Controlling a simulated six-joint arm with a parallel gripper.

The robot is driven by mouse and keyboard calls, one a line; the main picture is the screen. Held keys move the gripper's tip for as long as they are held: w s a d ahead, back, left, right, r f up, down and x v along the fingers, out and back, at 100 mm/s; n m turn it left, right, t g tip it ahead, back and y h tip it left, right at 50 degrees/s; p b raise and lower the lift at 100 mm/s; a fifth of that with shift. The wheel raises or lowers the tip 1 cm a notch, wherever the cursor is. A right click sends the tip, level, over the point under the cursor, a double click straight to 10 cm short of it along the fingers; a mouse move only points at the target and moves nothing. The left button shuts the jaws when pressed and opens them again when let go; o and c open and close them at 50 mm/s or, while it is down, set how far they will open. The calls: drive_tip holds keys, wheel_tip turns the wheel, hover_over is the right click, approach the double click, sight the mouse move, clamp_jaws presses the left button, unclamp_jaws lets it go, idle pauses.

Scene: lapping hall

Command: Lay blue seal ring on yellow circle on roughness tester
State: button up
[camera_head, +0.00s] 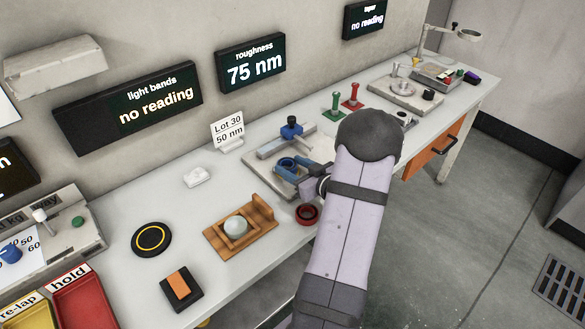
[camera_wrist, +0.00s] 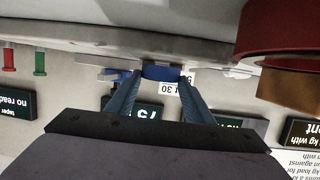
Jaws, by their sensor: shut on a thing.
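My gripper (camera_head: 294,170) is low over the front part of the grey roughness tester (camera_head: 262,168), under the "roughness 75 nm" display. In the wrist view my gripper (camera_wrist: 161,88) is shut on the blue seal ring (camera_wrist: 161,73), held between its fingertips. In the head view the ring and the blue fingers run together, so I cannot tell whether the ring touches the tester. I cannot make out a yellow circle on the tester; my gripper and arm cover part of it. The tester's blue-topped post (camera_head: 291,128) stands behind my gripper.
A red ring (camera_head: 307,213) lies on the bench just in front of the tester. A wooden holder (camera_head: 262,212) with a pale disc is left of it. A black disc with a yellow ring (camera_head: 151,238) lies further left. Green (camera_head: 336,104) and red (camera_head: 352,96) posts stand behind my arm.

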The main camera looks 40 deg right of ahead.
drive_tip(key=shift+f, duration=0.3)
drive_tip(key=shift+f, duration=0.15)
drive_tip(key=o, duration=1.2)
drive_tip(key=shift+c, duration=0.2)
drive_tip(key=shift+r, duration=0.3)
drive_tip(key=shift+s, duration=0.35)
drive_tip(key=v, duration=1.1)
drive_tip(key=shift+s+r+b, duration=0.1)
drive_tip(key=shift+s+b, duration=0.05)
drive_tip(key=shift+b, duration=0.25)
